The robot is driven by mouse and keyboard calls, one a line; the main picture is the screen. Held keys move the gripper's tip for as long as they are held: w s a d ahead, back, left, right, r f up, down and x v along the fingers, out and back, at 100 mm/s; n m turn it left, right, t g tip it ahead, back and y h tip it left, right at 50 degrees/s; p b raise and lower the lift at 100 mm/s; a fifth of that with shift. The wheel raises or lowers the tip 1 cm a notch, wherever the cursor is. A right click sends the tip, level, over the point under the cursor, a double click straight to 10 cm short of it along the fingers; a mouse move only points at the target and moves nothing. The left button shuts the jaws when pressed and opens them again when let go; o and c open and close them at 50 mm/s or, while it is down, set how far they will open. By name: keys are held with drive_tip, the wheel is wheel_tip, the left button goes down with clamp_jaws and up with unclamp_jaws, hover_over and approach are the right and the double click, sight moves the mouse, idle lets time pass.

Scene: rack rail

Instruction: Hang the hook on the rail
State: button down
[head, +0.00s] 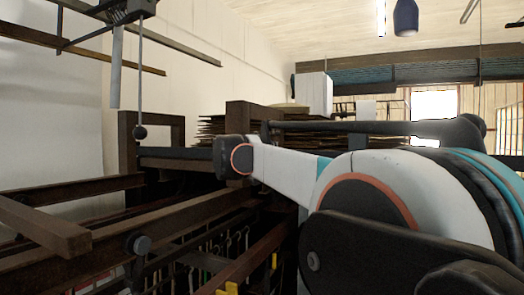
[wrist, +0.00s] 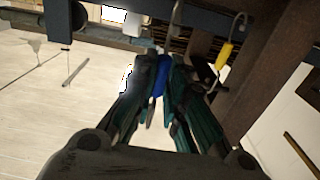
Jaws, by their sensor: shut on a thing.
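In the wrist view my gripper (wrist: 161,70) is shut on a blue piece (wrist: 159,78), most likely the hook. A dark blue-grey bar (wrist: 205,20), which looks like the rail, crosses the top of the wrist view just beyond the fingertips. I cannot tell whether the blue piece touches it. A yellow hook-like piece (wrist: 224,53) hangs to the right of the fingers. In the head view my arm reaches left, and I cannot make out the gripper.
Dark brown beams (head: 60,228) cross the lower left of the head view. Several thin hooks (head: 230,245) hang among them. A brown post (wrist: 262,70) stands close to the right of the gripper in the wrist view. A stack of flat sheets (head: 215,128) lies behind.

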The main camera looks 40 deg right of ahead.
drive_tip(key=s+d+f, duration=0.1)
drive_tip(key=s, duration=0.5)
drive_tip(key=shift+s+f+b, duration=0.25)
drive_tip(key=shift+s+b, duration=0.1)
drive_tip(key=shift+b, duration=0.1)
drive_tip(key=shift+s, duration=0.1)
idle(0.4)
